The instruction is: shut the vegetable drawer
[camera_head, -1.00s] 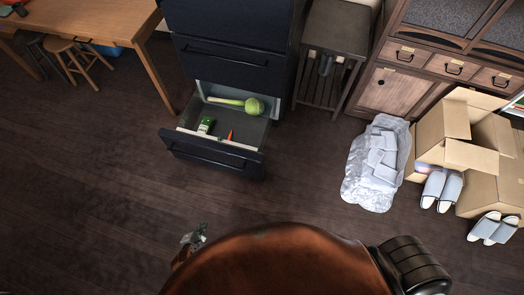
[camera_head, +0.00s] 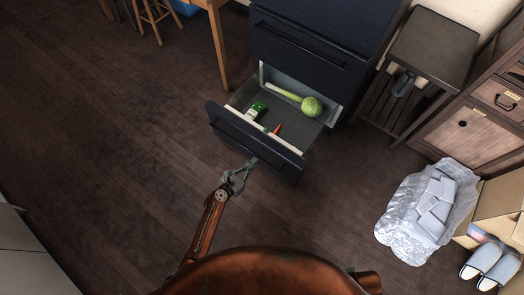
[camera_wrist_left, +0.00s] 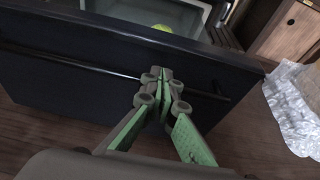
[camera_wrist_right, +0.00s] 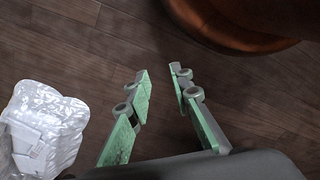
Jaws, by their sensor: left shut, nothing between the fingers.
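The vegetable drawer (camera_head: 256,142) is the low dark drawer of the navy cabinet and stands pulled out. In it lie a green-topped leek-like vegetable with a round green head (camera_head: 311,106), a green packet (camera_head: 257,110) and a small orange carrot-like item (camera_head: 277,129). My left gripper (camera_head: 248,166) is shut and empty, its tips close to the drawer's front. In the left wrist view the fingertips (camera_wrist_left: 162,82) overlap the drawer front near its dark bar handle (camera_wrist_left: 90,66); contact cannot be told. My right gripper (camera_wrist_right: 158,82) is open and empty above bare floor, seen only in its wrist view.
A dark side table (camera_head: 432,45) stands right of the cabinet. A crumpled silvery bag (camera_head: 425,210), a cardboard box (camera_head: 495,208) and grey slippers (camera_head: 482,262) lie at the right. A wooden table leg (camera_head: 219,50) is left of the cabinet. The floor left of the drawer is clear.

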